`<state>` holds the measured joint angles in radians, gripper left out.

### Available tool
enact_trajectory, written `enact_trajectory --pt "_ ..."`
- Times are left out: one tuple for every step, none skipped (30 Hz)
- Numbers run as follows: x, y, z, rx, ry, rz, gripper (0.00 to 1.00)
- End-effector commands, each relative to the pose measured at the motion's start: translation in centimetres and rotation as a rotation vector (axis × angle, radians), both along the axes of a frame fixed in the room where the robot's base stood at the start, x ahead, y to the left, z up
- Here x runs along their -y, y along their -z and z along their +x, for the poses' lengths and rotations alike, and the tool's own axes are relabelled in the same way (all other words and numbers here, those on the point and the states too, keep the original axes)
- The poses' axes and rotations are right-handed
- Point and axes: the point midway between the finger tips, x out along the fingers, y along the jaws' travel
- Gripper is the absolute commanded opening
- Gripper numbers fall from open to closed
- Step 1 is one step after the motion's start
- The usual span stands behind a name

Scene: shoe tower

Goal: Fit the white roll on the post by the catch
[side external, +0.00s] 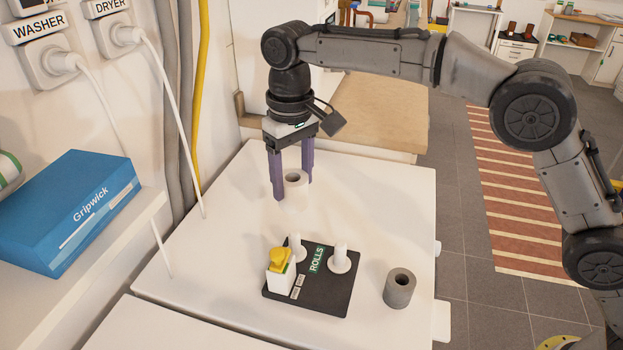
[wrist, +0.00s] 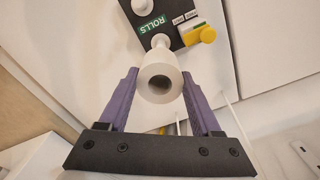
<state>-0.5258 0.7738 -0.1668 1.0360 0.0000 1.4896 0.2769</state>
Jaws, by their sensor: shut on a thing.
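My gripper (side external: 293,189) has two purple fingers pointing down and is shut on the white roll (side external: 296,179). The roll is upright, held above the white top behind the black board (side external: 318,306). The board carries two white posts: the post by the catch (side external: 296,247) and another post (side external: 340,256) to its right. The catch (side external: 279,263) is a yellow piece on a white block. In the wrist view the roll (wrist: 159,94) sits between the fingertips, its hole showing, and the near post (wrist: 161,42) is partly hidden behind it.
A grey roll (side external: 399,290) stands on the white top right of the board. A blue box (side external: 70,212) lies on a shelf at the left. White cords (side external: 183,130) hang from the wall plugs behind the left edge. The white top around the board is mostly clear.

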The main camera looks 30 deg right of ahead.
Motion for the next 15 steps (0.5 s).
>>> enact_trajectory --pt "-0.16 0.32 0.06 -0.003 -0.002 -0.002 0.0" --pt "-0.2 0.51 0.05 -0.006 -0.003 -0.004 0.0" --pt "-0.22 0.62 0.04 -0.007 -0.003 -0.004 0.0" --pt "-0.23 0.65 0.04 -0.008 -0.003 -0.005 0.0" --pt "-0.25 0.63 0.01 -0.008 -0.004 -0.004 0.0" --pt "-0.25 0.63 0.01 -0.008 -0.004 -0.004 0.0" --pt "-0.24 0.63 0.02 -0.008 -0.004 -0.004 0.0" --pt "-0.24 0.63 0.01 -0.008 -0.004 -0.004 0.0" --pt "-0.24 0.63 0.01 -0.008 -0.004 -0.004 0.0" --pt "-0.24 0.64 0.01 -0.008 -0.004 -0.004 0.0" --pt "-0.24 0.64 0.01 -0.008 -0.004 -0.004 0.0" --pt "-0.23 0.64 0.0 -0.008 -0.004 -0.004 0.0" --pt "-0.23 0.64 0.0 -0.008 -0.003 -0.005 0.0" --pt "-0.23 0.64 -0.01 -0.008 -0.002 -0.005 0.0" --pt "-0.22 0.61 -0.03 -0.007 -0.001 -0.004 0.0"
